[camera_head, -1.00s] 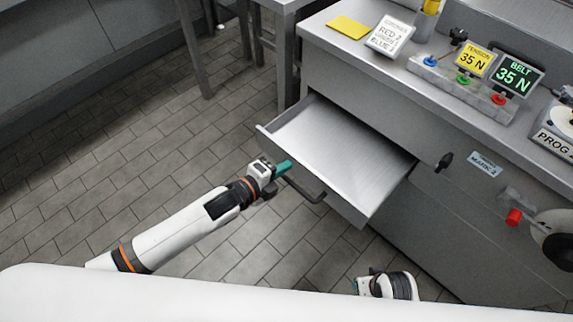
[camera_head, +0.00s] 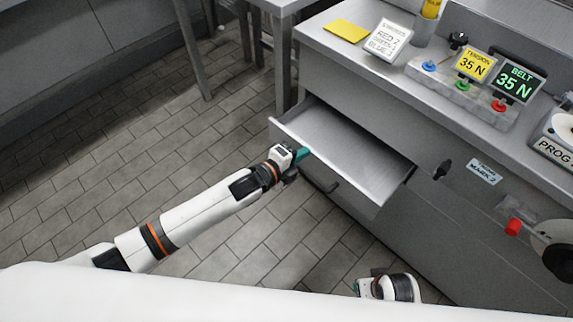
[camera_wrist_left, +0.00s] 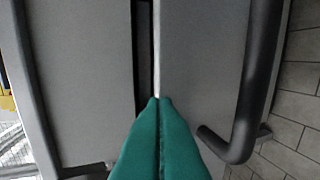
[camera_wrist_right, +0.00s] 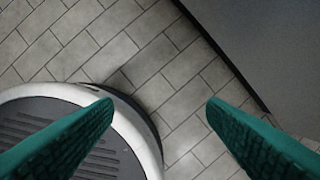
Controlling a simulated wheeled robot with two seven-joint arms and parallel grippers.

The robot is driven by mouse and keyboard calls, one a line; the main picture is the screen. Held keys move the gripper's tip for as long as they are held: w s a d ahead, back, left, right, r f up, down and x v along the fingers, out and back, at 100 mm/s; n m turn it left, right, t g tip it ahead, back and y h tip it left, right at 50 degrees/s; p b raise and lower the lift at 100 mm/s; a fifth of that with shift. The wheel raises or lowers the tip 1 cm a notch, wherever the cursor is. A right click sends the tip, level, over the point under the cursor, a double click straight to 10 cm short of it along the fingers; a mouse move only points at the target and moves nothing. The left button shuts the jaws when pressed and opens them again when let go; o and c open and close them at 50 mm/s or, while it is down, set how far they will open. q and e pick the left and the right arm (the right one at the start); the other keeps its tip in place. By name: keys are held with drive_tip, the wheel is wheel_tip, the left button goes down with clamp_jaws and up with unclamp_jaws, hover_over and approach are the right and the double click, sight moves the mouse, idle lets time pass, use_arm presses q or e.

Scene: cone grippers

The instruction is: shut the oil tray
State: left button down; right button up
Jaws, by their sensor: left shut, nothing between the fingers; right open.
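The oil tray (camera_head: 345,150) is a shallow grey metal drawer, partly pulled out of the cabinet and empty inside. Its dark bar handle (camera_head: 325,186) is on the front panel; it also shows in the left wrist view (camera_wrist_left: 255,85). My left gripper (camera_head: 304,153) is shut with nothing in it. Its green fingertips (camera_wrist_left: 157,100) are at the top edge of the tray front, seemingly touching it, beside the handle. My right gripper (camera_wrist_right: 161,105) is open and empty over the floor; in the head view it shows low, near my body (camera_head: 360,286).
The steel cabinet (camera_head: 425,215) carries a black knob (camera_head: 442,170) and a red knob (camera_head: 513,227) right of the tray. On top are a yellow pad (camera_head: 346,31), a sign (camera_head: 388,40) and a control panel (camera_head: 465,85). The tiled floor (camera_head: 150,140) at left is clear.

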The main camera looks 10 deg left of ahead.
use_arm(q)
drive_tip(key=w+d, duration=0.1)
drive_tip(key=w, duration=0.1)
drive_tip(key=w+d+b, duration=0.1)
drive_tip(key=w+d, duration=0.1)
drive_tip(key=shift+d+f, duration=0.1)
drive_tip(key=b, duration=0.2)
hover_over(326, 147)
drive_tip(key=shift+s+a, duration=0.35)
drive_tip(key=shift+s, duration=0.1)
drive_tip(key=shift+w+d, duration=0.35)
use_arm(e)
drive_tip(key=w+v, duration=0.2)
drive_tip(key=v, duration=0.8)
drive_tip(key=shift+w+r+t, duration=0.4)
drive_tip(key=shift+r, duration=0.25)
